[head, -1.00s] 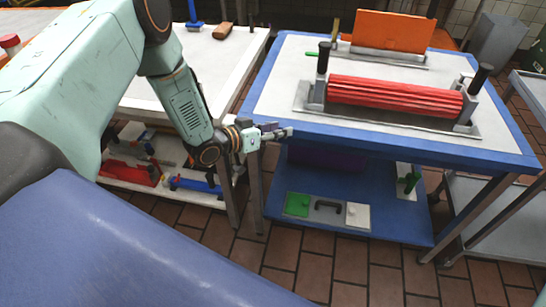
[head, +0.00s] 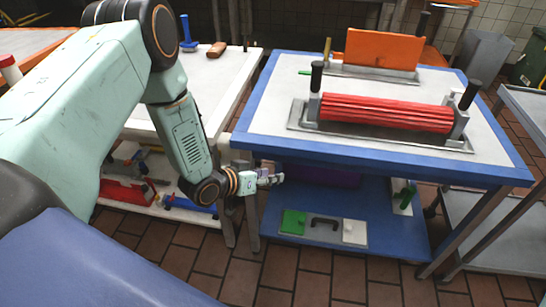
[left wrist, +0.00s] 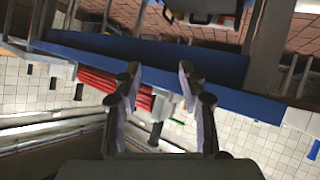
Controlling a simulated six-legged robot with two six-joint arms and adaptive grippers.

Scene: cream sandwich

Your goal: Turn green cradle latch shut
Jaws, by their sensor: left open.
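Green parts show in several places of the head view, and I cannot tell for sure which is the cradle latch. A small green bar (head: 304,72) sticks out left of the base under an upright orange board (head: 384,50) on the blue-edged table (head: 247,115). A green lever (head: 405,195) stands on a pale plate on the lower shelf (head: 385,238). My left gripper (head: 274,179) is open and empty, in front of the table's near left corner, below its top. Its spread fingers also show in the left wrist view (left wrist: 159,78). My right gripper is not in view.
A red ribbed roller (head: 386,113) with black-handled end supports lies on the table. On the shelf are a green square (head: 293,222), a black handle (head: 325,222) and a white square (head: 354,232). A white table (head: 228,77) stands at left, a grey cart (head: 525,110) at right.

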